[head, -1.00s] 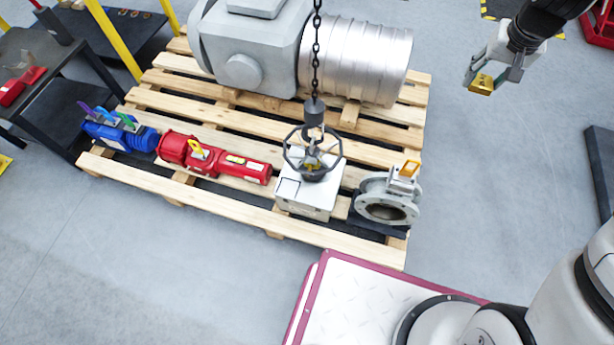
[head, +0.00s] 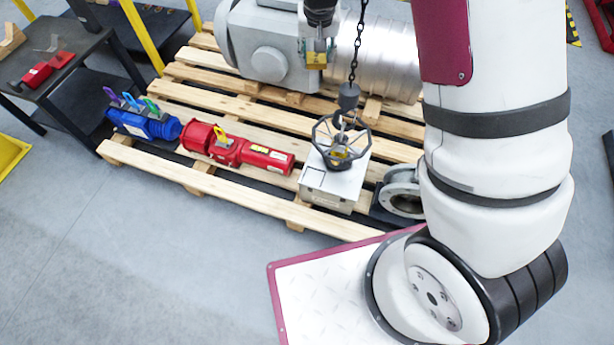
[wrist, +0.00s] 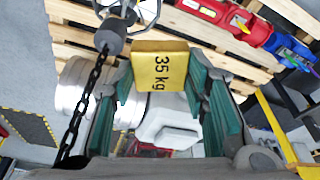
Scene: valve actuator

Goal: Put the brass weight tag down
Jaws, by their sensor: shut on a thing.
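The brass weight tag (wrist: 160,68) is a yellow block marked "35 kg" in the wrist view. My gripper (wrist: 162,85) is shut on it, with a green-lined finger on either side. In the head view the tag (head: 317,58) hangs below my gripper (head: 317,50), in front of the large grey actuator on the pallet. It is held in the air, to the left of the hanging chain, and touches nothing below that I can see.
A chain with a hook (head: 349,95) hangs over a grey box with a black handwheel (head: 334,185). Red (head: 240,152) and blue (head: 145,123) actuators lie on the wooden pallet (head: 240,195). A dark table (head: 75,65) with red items stands at the left. A yellow edge (head: 12,152) shows at far left.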

